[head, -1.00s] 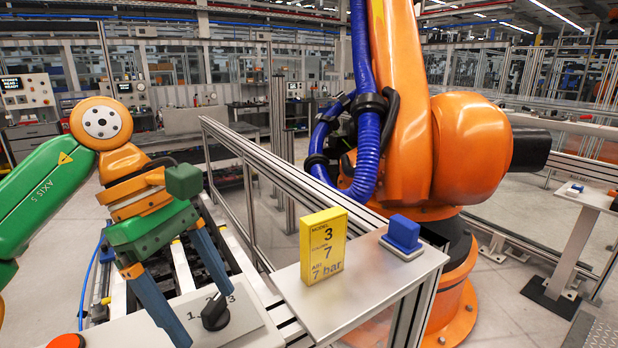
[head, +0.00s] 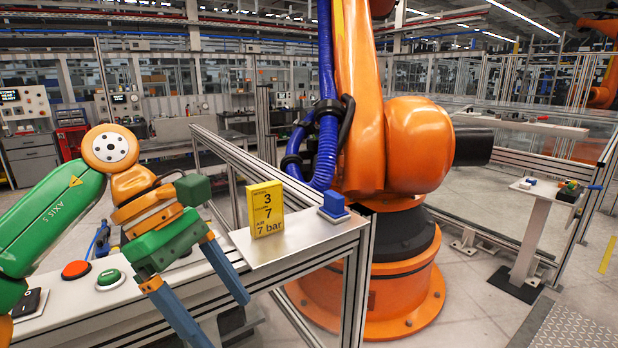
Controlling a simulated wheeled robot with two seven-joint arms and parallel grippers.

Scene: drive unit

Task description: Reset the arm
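A large orange robot arm (head: 408,150) with a blue hose stands upright on its round orange base beyond the railing. My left gripper (head: 212,318) is in front of the bench, left of and below the shelf. Its two blue fingers are spread apart with nothing between them. My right gripper is out of view.
A red button (head: 76,270) and a green button (head: 109,279) sit on the bench at left, behind my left arm. Railings run behind the bench. The floor at lower right looks mostly clear.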

